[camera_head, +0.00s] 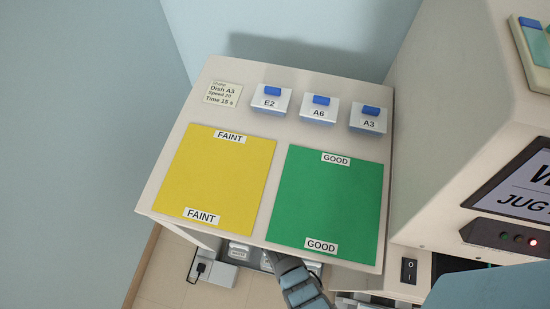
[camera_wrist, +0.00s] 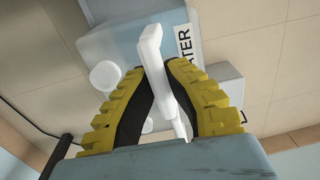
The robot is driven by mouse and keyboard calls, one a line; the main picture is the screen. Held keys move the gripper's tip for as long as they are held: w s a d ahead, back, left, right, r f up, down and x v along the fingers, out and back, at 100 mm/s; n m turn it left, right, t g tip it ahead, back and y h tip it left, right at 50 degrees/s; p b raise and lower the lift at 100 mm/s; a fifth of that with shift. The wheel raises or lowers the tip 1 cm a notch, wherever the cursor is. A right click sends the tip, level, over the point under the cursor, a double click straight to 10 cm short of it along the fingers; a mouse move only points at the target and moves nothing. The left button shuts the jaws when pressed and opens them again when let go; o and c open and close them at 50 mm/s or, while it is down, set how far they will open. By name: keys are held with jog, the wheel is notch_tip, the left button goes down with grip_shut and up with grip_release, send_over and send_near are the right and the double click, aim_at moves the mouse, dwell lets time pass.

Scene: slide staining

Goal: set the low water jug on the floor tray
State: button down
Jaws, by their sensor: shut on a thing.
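The water jug (camera_wrist: 125,42) is a pale blue container at the top of the wrist view, with a white handle (camera_wrist: 152,45), a round white cap (camera_wrist: 105,75) and a label of which "ATER" shows. My gripper (camera_wrist: 158,70) has yellow ridged fingers with black pads, and it is shut on the white handle. The jug looks tilted in this view. I cannot tell whether it touches anything below. The floor tray cannot be made out for sure. In the head view the jug and fingers are hidden below the table; only part of my arm shows at the bottom.
The table (camera_head: 160,190) bears a yellow FAINT mat (camera_head: 215,178), a green GOOD mat (camera_head: 330,205) and several labelled dishes. A machine (camera_head: 440,170) with a screen and red light stands right. A socket box (camera_head: 212,270) with a black plug lies on the tiled floor.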

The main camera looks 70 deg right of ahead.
jog(key=shift+w+d+f+b, duration=0.1)
jog(key=shift+d+f+b, duration=0.1)
jog(key=shift+f, duration=0.35)
jog(key=shift+w+d+f+b, duration=0.1)
jog(key=shift+f+b, duration=0.05)
jog(key=shift+f, duration=0.4)
notch_tip(320, 180, down, 4)
jog(key=shift+s+f+b, duration=0.1)
jog(key=shift+f+b, duration=0.1)
jog(key=shift+b, duration=0.75)
jog(key=c, duration=1.2)
grip_release()
jog(key=shift+c, duration=0.2)
jog(key=shift+r, duration=0.15)
jog(key=shift+d+r+p, duration=0.15)
jog(key=shift+r+p, duration=2.05)
jog(key=shift+r, duration=3.65)
